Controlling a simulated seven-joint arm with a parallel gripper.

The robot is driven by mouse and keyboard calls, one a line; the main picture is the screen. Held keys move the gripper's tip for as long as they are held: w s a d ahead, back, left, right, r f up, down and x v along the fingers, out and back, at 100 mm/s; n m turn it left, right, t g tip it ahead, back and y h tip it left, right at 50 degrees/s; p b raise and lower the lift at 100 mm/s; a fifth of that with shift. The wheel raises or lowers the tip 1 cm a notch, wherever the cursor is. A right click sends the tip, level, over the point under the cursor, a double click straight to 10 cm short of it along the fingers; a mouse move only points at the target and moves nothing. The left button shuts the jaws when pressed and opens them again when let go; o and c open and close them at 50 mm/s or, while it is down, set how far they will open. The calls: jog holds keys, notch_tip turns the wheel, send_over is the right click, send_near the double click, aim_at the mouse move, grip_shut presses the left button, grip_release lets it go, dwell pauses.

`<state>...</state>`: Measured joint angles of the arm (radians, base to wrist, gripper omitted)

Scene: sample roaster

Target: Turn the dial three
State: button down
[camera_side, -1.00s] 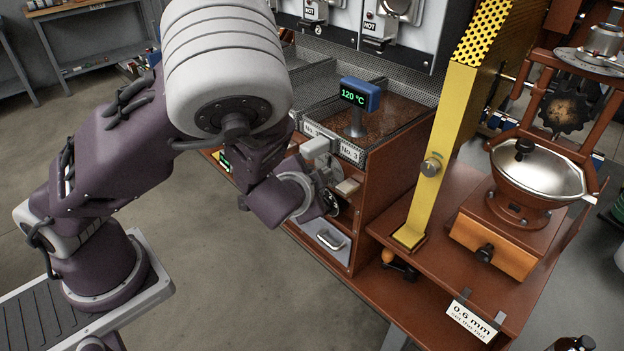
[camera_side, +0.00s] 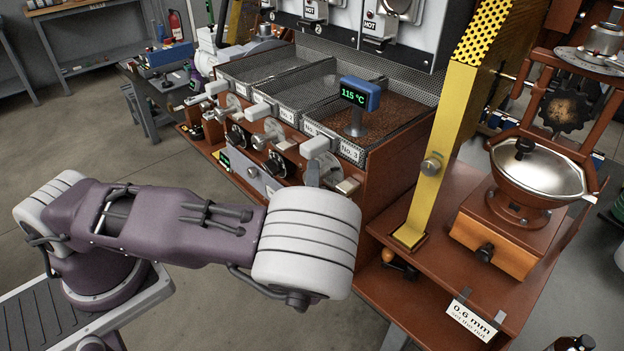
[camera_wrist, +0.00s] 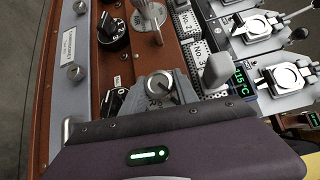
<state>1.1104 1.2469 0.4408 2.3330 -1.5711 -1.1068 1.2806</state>
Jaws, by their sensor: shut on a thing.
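The round silver dial (camera_wrist: 158,82) below the No. 3 label (camera_wrist: 199,54) sits between my gripper's grey fingers (camera_wrist: 158,88) in the wrist view. The fingers are shut on its raised grip. Part of this dial (camera_side: 329,163) also shows in the side view, at the right end of the row. There, my arm hides most of the gripper. A black dial (camera_wrist: 111,101), partly covered, lies beside the fingers in the wrist view. The blue display (camera_side: 359,94) above tray No. 3 reads 115 °C.
A second silver dial (camera_wrist: 147,14) and black dial (camera_wrist: 113,31) stand close by. A white handle (camera_wrist: 217,69) sticks up right of the fingers. In the side view, a yellow upright post (camera_side: 436,157) and grinder (camera_side: 520,180) stand to the right.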

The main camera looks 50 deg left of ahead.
jog(key=shift+m+t+y, duration=0.3)
jog(key=shift+m, duration=0.2)
jog(key=c, duration=0.9)
grip_release()
jog(key=shift+c, duration=0.2)
jog(key=v, duration=0.7)
